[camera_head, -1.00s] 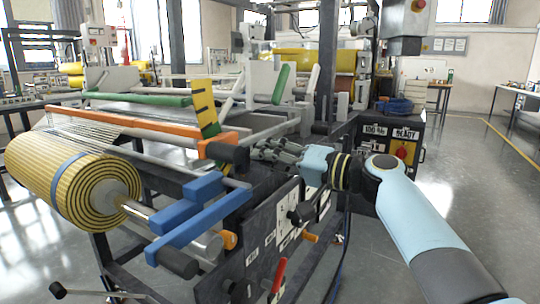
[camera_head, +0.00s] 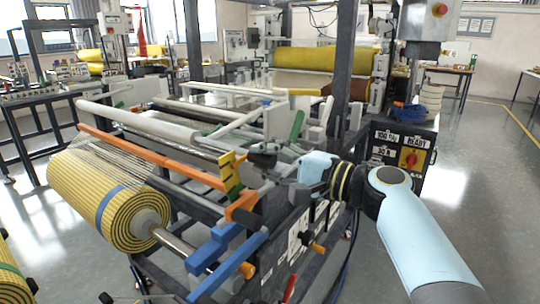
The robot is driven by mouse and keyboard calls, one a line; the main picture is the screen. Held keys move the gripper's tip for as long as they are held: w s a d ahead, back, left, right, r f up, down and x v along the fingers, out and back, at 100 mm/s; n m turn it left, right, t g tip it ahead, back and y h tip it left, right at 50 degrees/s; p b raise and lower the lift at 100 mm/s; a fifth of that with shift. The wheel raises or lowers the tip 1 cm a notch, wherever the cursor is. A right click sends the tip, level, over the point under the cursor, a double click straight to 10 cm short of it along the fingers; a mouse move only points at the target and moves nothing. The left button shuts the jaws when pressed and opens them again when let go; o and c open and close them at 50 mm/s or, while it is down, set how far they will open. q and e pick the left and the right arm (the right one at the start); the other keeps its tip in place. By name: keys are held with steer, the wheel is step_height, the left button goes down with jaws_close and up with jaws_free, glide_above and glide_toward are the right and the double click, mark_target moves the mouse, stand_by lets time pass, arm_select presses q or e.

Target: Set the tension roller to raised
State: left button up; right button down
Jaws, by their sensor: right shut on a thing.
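The orange roller (camera_head: 155,153), which I take to be the tension roller, runs across the machine above the striped mesh roll (camera_head: 105,195). A yellow scale plate (camera_head: 231,171) with black marks and a green part stands at its near end. A dark grip (camera_head: 244,214) with an orange arm lies just below the plate. My right gripper (camera_head: 259,156) reaches in from the right, just above and right of the plate. Its fingers look closed at the roller's end; the part between them is too small to make out. My left gripper is out of view.
A white roller (camera_head: 145,124) runs behind the orange one. A control box (camera_head: 402,150) stands on the right. The floor at the right is clear.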

steer(key=shift+r+m+p, duration=0.4)
steer(key=shift+r+p, duration=0.25)
steer(key=shift+r, duration=0.75)
steer(key=shift+f, duration=0.15)
steer(key=c, duration=1)
jaws_free()
steer(key=shift+a, duration=0.1)
steer(key=shift+c, duration=0.2)
